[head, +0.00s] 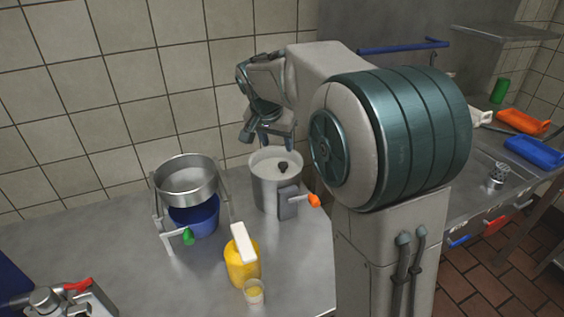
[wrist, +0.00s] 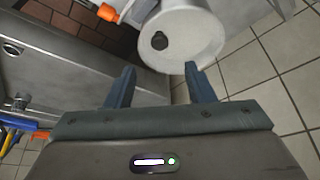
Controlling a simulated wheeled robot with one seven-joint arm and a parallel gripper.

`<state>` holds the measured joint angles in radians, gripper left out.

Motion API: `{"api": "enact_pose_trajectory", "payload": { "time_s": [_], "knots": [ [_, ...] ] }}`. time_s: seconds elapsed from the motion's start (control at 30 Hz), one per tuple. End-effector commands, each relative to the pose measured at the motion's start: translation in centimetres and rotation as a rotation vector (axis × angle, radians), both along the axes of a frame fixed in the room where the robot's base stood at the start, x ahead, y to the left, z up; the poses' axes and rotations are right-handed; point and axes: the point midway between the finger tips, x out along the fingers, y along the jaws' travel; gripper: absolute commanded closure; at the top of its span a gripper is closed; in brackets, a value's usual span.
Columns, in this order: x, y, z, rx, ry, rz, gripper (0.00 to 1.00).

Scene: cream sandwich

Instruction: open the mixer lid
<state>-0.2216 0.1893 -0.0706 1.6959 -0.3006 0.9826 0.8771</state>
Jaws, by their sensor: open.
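The mixer (head: 274,192) is a grey metal cylinder on the counter with a pale round lid (head: 264,163) on top. A black knob (head: 283,167) sits on the lid, and an orange-tipped handle (head: 312,200) sticks out at the mixer's right. My gripper (head: 268,143) is open and empty, just above and behind the lid. In the wrist view, the lid (wrist: 196,50) and its knob (wrist: 160,41) lie ahead of the open fingers (wrist: 157,82). No contact with the lid shows.
Left of the mixer, a metal sieve (head: 186,181) stands on a frame over a blue bowl (head: 196,217). A yellow bottle (head: 240,265) and a small cup (head: 254,292) stand in front. The tiled wall (head: 110,110) is close behind. Bare counter (head: 300,255) lies in front of the mixer.

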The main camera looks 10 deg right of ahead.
Motion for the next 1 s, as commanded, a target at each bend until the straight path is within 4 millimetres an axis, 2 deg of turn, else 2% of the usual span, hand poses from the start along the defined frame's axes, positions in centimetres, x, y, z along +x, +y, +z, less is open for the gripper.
{"api": "enact_pose_trajectory", "payload": {
  "time_s": [0.03, 0.2, 0.4, 0.6, 0.87, 0.9, 1.0],
  "knots": [
    [0.3, -0.3, -1.3, -0.001, 0.004, -0.002, 0.51],
    [1.5, -1.1, -4.6, -0.001, 0.005, -0.002, 0.51],
    [2.5, -1.8, -7.4, -0.001, 0.002, -0.001, 0.51],
    [2.9, -2.0, -8.6, 0.0, 0.0, 0.0, 0.51],
    [3.0, -2.0, -8.7, 0.0, 0.0, 0.001, 0.51],
    [3.0, -2.0, -8.7, 0.0, 0.0, 0.001, 0.57],
    [3.0, -2.0, -8.7, 0.0, 0.0, 0.001, 0.85]
  ]
}}
